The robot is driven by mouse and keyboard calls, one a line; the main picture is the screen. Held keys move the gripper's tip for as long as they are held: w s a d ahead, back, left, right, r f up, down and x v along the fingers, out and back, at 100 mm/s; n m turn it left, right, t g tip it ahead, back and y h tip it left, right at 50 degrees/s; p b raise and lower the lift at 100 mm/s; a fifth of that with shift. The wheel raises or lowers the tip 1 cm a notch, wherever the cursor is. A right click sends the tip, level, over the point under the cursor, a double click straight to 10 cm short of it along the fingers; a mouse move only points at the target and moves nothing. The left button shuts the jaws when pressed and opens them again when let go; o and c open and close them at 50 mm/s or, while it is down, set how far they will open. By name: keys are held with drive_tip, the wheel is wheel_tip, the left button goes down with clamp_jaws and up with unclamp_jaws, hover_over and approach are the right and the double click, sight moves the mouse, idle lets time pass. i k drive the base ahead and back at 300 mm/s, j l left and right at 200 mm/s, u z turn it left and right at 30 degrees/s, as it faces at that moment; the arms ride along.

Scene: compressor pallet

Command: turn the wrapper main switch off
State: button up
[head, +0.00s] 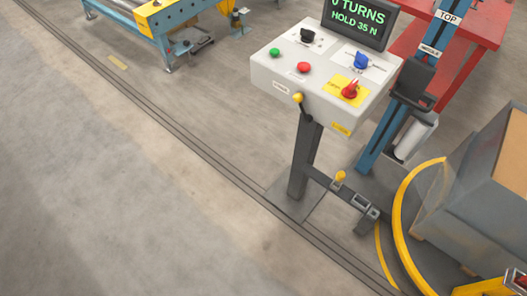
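A light grey control box (325,72) stands on a dark post in the upper right of the head view. The red rotary switch (350,90) sits on a yellow plate (344,98) at the box's front right, and looks like the main switch. Its handle is too small to read its position for certain. A blue knob (361,61), a black knob (307,35), a green button (274,52) and a red button (303,67) share the panel. My gripper is not in view.
A display (360,17) reading "0 TURNS, HOLD 35 N" stands behind the box. A yellow-knobbed lever (298,98) juts from its front. A blue mast (376,140), yellow ring (400,215) and grey crate (465,200) are at right. Floor (90,200) at left is clear.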

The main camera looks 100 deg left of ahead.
sight(349, 91)
drive_tip(key=u, duration=2.95)
